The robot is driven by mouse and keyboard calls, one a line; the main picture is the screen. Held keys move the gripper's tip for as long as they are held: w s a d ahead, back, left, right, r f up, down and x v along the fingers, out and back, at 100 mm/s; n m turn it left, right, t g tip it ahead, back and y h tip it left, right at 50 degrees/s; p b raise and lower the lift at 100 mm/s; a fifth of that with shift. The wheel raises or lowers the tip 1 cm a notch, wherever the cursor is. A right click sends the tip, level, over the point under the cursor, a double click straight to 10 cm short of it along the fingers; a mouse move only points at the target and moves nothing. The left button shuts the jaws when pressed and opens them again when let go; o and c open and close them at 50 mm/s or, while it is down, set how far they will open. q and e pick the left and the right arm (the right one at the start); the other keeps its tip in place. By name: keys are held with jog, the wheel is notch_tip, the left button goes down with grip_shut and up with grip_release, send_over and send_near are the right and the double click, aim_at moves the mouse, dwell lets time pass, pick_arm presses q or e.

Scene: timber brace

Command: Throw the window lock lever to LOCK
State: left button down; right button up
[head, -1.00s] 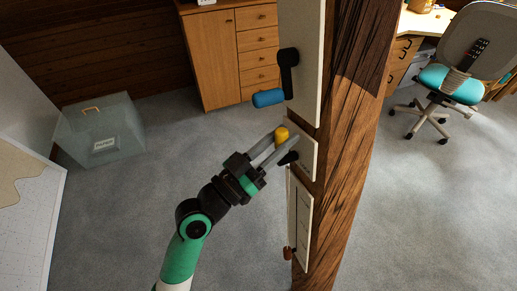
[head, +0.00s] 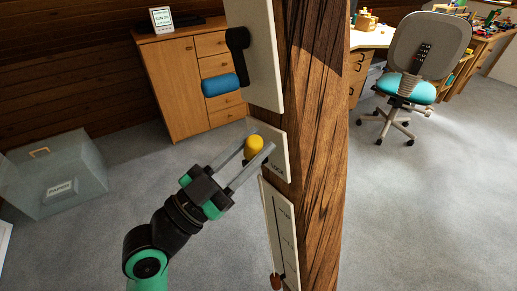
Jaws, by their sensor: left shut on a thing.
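A small white plate (head: 279,146) on the wooden post carries a lever with a yellow end (head: 254,147). My left gripper (head: 259,144) comes from the lower left and is shut on the yellow end, one long finger on each side of it. The rest of this lever is hidden behind the fingers and the yellow end. My right gripper is out of view.
The post (head: 316,130) also bears an upper plate with a blue-handled black lever (head: 222,84) and a lower slotted plate (head: 279,225) with a red-brown knob (head: 276,282). A clear box (head: 60,175) stands left; a chair (head: 415,75) stands right. Open floor lies between.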

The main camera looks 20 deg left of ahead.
pick_arm(q)
jog(key=c, duration=0.9)
grip_release()
jog(key=shift+o, duration=0.2)
jog(key=shift+s, duration=0.1)
jog(key=v, duration=1.1)
jog(key=shift+a, duration=0.15)
jog(key=shift+s+f, duration=0.1)
jog(key=shift+s, duration=0.05)
